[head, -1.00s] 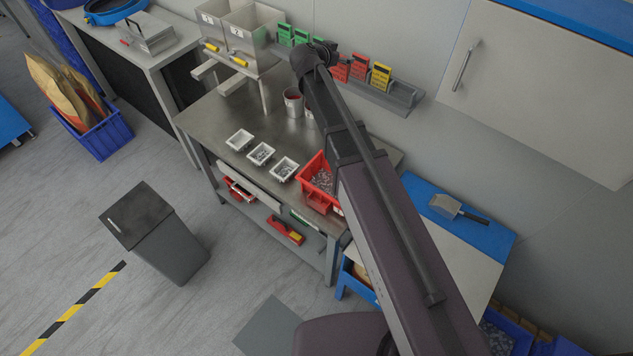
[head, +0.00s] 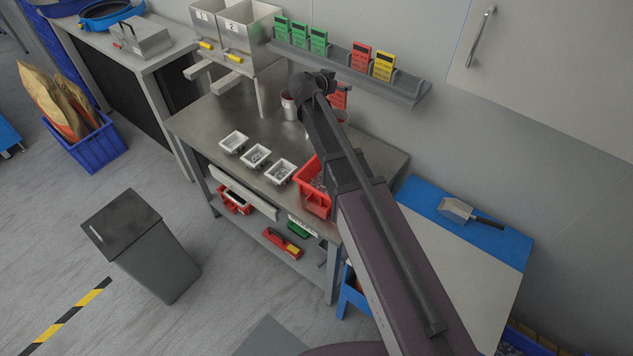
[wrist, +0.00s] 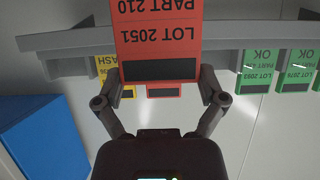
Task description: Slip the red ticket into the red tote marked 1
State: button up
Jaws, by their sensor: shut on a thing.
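The red ticket (wrist: 155,38), lettered LOT 2051 PART 210, is held between the fingers of my gripper (wrist: 158,82) and shows upside down in the wrist view. In the head view the ticket (head: 339,95) hangs by my gripper, in front of the wall and below the rack; my wrist partly hides it. A red tote (head: 318,203) stands at the bench's right front, open at the top with small grey parts inside. My arm covers its right side, and I cannot read a number on it. My gripper is well above and behind the tote.
The wall rack (head: 400,92) holds green tickets (head: 300,33), another red ticket (head: 360,57) and a yellow one (head: 384,66). White trays (head: 255,156) line the bench (head: 200,118) left of the tote. Two hoppers (head: 250,30) stand at the back left.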

aim_at(335, 98)
notch_tip(335, 98, down, 6)
jog(key=b, duration=0.4)
jog(key=shift+w+r, duration=0.1)
jog(key=shift+r, duration=0.05)
jog(key=shift+a, duration=0.15)
